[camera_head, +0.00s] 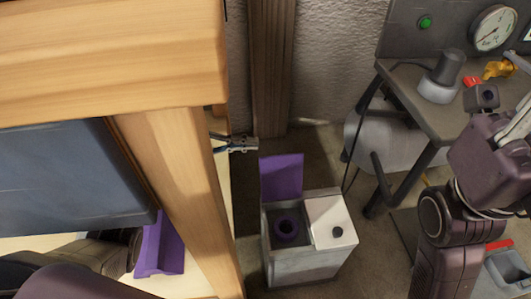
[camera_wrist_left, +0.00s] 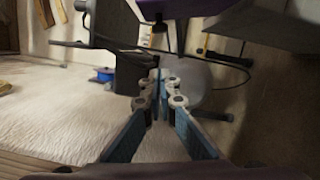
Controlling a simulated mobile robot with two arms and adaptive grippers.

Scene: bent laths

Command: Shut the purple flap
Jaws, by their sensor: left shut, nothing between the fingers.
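The purple flap (camera_head: 282,177) stands raised at the back left of a grey-white box (camera_head: 300,268) in the head view. My left gripper (camera_head: 254,144) reaches in from behind the wooden post, just up and left of the flap's top edge. Its fingers (camera_wrist_left: 170,75) are together and empty. A purple part (camera_wrist_left: 205,10), probably the flap, shows at the top edge of the left wrist view; contact cannot be told. My right arm is at the right; its gripper is not visible.
A white lid (camera_head: 331,223) with a dark knob covers the box's right side. A wooden frame (camera_head: 180,175) fills the left, hiding much of my left arm. A metal bench (camera_head: 425,98) stands at the right.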

